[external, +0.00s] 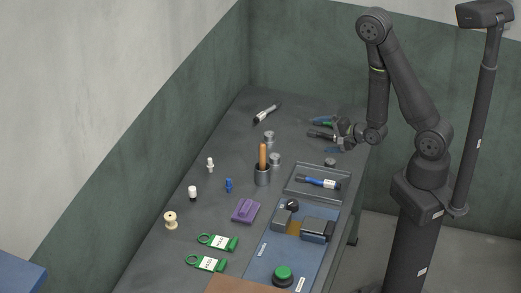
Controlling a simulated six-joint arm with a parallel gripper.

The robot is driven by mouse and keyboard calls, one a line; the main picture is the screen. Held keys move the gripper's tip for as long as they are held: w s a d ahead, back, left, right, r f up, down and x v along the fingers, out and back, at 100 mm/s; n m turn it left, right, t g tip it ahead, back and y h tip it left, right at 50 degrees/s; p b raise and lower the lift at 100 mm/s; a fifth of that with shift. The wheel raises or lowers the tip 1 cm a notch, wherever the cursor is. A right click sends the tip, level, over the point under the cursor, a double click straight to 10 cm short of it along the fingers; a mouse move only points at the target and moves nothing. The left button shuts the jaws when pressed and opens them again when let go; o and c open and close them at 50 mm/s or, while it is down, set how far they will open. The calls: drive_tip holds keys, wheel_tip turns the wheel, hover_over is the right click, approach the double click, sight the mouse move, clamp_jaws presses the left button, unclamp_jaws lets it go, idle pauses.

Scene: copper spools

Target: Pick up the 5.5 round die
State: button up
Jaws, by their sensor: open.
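No size marking is readable in the external view, so I cannot tell for certain which thing is the 5.5 round die. Small round metal pieces stand on the dark table: one at the back centre (269,137), one behind the cup (275,158), and a low dark one (330,162) behind the tray. My gripper (338,134) is open, low over the back right of the table, beside dark-handled tools (320,134). The low round piece lies just in front of it and apart from it. The fingertips are small and partly lost against the tools.
A grey tray (289,194) holds a blue and black tool. A cup (262,177) with an upright wooden handle stands left of it. Green tags (217,242), a purple block (245,210), a spool (170,220) and a blue panel (262,262) lie nearer. The back left table is mostly clear.

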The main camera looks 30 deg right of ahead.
sight(269, 135)
idle(0.4)
drive_tip(key=c, duration=0.9)
drive_tip(key=shift+o, duration=0.2)
